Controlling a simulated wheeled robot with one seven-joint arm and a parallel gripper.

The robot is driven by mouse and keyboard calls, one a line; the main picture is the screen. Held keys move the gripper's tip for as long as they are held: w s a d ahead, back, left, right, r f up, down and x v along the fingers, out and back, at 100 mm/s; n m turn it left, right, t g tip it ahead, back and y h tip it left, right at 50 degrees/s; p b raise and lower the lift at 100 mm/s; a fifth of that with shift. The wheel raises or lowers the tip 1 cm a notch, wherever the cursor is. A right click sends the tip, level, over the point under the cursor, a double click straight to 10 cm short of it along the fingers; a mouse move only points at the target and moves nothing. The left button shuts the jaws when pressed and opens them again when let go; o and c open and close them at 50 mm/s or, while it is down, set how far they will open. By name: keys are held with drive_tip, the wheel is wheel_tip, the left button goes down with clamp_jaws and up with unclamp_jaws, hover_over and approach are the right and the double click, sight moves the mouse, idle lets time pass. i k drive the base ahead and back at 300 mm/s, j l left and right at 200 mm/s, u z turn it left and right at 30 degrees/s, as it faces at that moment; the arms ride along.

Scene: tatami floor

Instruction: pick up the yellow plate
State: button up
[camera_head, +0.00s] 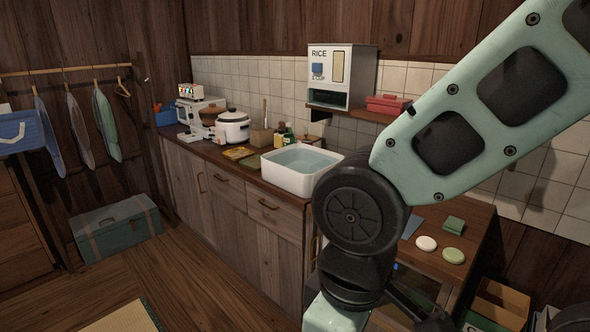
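A flat yellow item (239,152) lies on the wooden counter, between the white rice cooker (232,127) and the white basin of water (302,168). It is small in the view, and I cannot tell whether it is the yellow plate. No other clear yellow plate shows. My arm crosses the right side of the view and bends downward at a dark joint, covering part of the counter. My gripper is not clearly in view.
A rice dispenser (342,75) and red box (388,104) are on the wall shelf. Small bottles (284,135) stand behind the basin. White and green round items (453,255) lie on the right-hand cabinet. A green trunk (117,227) sits on the floor; open floor lies before the counter.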

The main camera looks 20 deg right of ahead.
sight(237, 154)
drive_tip(key=i+j+u, duration=0.35)
drive_tip(key=i, duration=0.5)
drive_tip(key=i+u, duration=0.35)
drive_tip(key=i, duration=0.5)
drive_tip(key=i+z, duration=0.2)
drive_tip(key=i, duration=0.2)
drive_tip(key=i+j+z, duration=0.25)
drive_tip(key=i, duration=0.15)
drive_tip(key=i+j+z, duration=0.2)
drive_tip(key=i, duration=0.2)
drive_tip(key=i+j+z, duration=0.2)
drive_tip(key=z, duration=0.25)
drive_tip(key=i+j+z, duration=0.3)
drive_tip(key=z, duration=0.2)
drive_tip(key=i+j+z, duration=0.25)
drive_tip(key=j+z, duration=0.2)
drive_tip(key=i+j+z, duration=0.1)
drive_tip(key=j+z, duration=0.35)
drive_tip(key=i+j+z, duration=0.1)
drive_tip(key=j+z, duration=0.2)
drive_tip(key=j, duration=0.15)
